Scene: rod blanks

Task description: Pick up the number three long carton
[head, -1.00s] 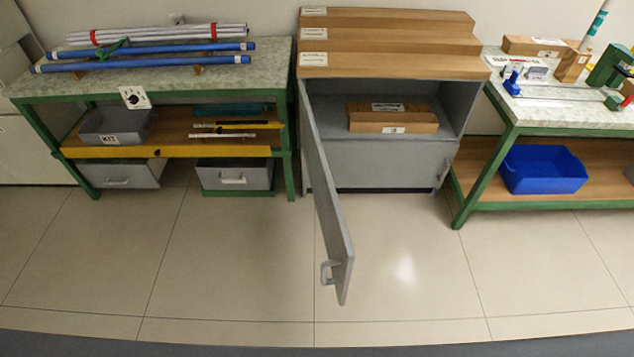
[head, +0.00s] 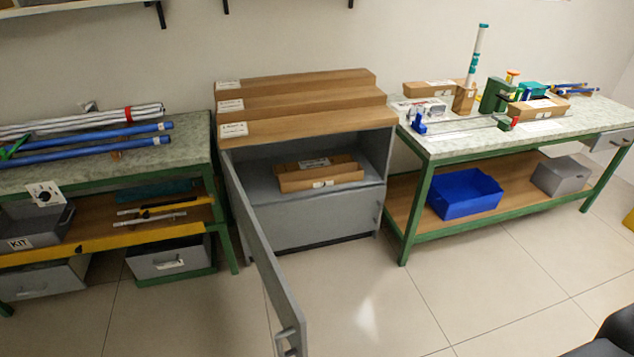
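Three long brown cartons lie side by side in steps on top of a grey cabinet: a back one (head: 305,84), a middle one (head: 310,99) and a front one (head: 320,120). Each has a white label at its left end. The print on the labels is too small to read, so I cannot tell which is number three. Neither of my grippers is in view.
The cabinet's door (head: 268,265) stands open towards me; shorter cartons (head: 320,180) lie inside. A left bench (head: 95,170) holds blue and white rods. A right bench (head: 450,143) holds fixtures, with a blue bin (head: 465,193) below. Floor is clear right of the door.

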